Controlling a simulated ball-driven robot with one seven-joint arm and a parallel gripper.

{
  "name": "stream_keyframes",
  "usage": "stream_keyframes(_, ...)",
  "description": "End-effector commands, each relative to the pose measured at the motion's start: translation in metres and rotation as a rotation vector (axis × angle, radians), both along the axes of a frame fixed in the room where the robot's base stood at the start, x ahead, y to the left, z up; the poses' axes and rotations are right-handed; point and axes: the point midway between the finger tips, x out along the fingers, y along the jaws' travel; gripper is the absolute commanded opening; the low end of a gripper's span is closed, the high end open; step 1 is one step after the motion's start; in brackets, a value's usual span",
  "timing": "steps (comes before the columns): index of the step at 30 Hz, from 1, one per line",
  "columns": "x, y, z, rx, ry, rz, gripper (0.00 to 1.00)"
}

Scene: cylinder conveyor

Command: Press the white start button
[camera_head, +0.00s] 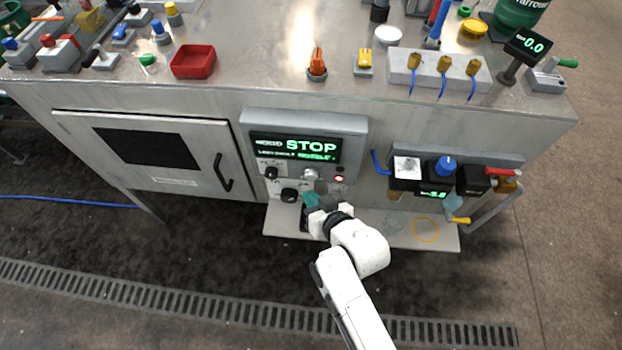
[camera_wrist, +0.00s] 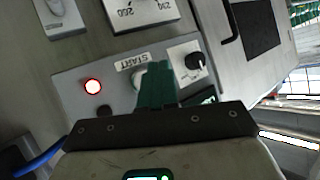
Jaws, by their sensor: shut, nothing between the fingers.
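The white start button (camera_wrist: 137,79) sits beside its START label (camera_wrist: 131,61) in the wrist view, partly hidden by my green fingers. In the head view the pale round button (camera_head: 311,175) shows on the control panel below the display (camera_head: 296,149), which reads STOP. My gripper (camera_head: 311,198) is shut and empty, just below the button in the head view. In the wrist view my gripper (camera_wrist: 156,72) overlaps the button's edge; I cannot tell whether it touches.
A lit red lamp (camera_wrist: 93,86) and a black knob (camera_wrist: 194,61) flank the button. Black knobs (camera_head: 289,195) sit to its left in the head view. A panel with a blue knob (camera_head: 445,166) is at right. A shelf (camera_head: 446,237) juts out below.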

Motion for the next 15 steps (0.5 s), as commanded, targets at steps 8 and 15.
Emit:
stream_keyframes(8, 0.017, -0.001, 0.001, 0.000, -0.001, 0.000, 0.00)
stream_keyframes(15, 0.018, -0.001, 0.001, 0.000, 0.000, 0.000, 0.00)
